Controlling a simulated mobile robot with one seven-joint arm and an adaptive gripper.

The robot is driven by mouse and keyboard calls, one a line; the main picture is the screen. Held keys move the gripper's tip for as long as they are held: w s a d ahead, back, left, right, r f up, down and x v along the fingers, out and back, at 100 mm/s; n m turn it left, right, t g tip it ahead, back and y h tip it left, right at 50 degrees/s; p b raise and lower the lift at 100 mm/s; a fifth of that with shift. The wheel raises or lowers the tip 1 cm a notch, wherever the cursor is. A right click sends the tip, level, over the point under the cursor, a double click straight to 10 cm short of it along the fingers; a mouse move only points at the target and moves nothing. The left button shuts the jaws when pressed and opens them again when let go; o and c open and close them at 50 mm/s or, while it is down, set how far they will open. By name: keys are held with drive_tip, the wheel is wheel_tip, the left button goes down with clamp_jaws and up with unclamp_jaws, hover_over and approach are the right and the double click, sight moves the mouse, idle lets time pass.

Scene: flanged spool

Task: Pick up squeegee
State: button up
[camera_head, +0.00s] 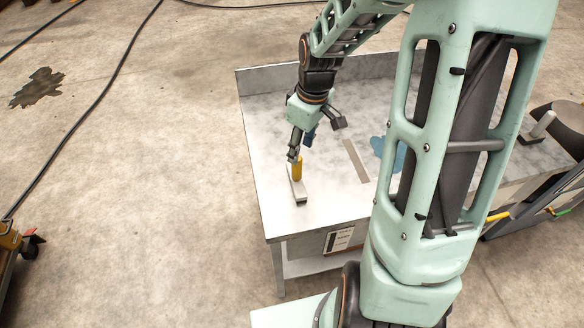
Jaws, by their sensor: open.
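What looks like the squeegee (297,172) is at the left front part of the metal table. It has an upright yellow handle on a narrow, light grey base that lies flat on the tabletop. My gripper (315,143) points down over this area with its fingers spread apart. One dark finger overlaps the top of the yellow handle in the picture; I cannot tell whether they touch. The other finger is out to the right. A small blue part shows between the fingers, and I cannot tell what it belongs to.
The metal table (266,150) has a raised rim at the back. A flat grey-brown strip (355,161) and a blue patch (379,147) lie right of the squeegee. My arm hides much of the table's right side. A pale-handled item (541,126) is at far right.

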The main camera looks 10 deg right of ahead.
sight(295, 171)
drive_tip(key=f, duration=0.4)
drive_tip(key=shift+a+f, duration=0.3)
drive_tip(key=shift+a, duration=0.05)
drive_tip(key=shift+w+a+f, duration=0.1)
drive_tip(key=shift+w+f, duration=0.1)
drive_tip(key=shift+f, duration=0.85)
drive_tip(key=shift+w+a+f, duration=0.15)
drive_tip(key=shift+f, duration=0.85)
drive_tip(key=shift+w+a+f, duration=0.1)
drive_tip(key=shift+w+f, duration=0.1)
drive_tip(key=shift+f, duration=0.85)
clamp_jaws()
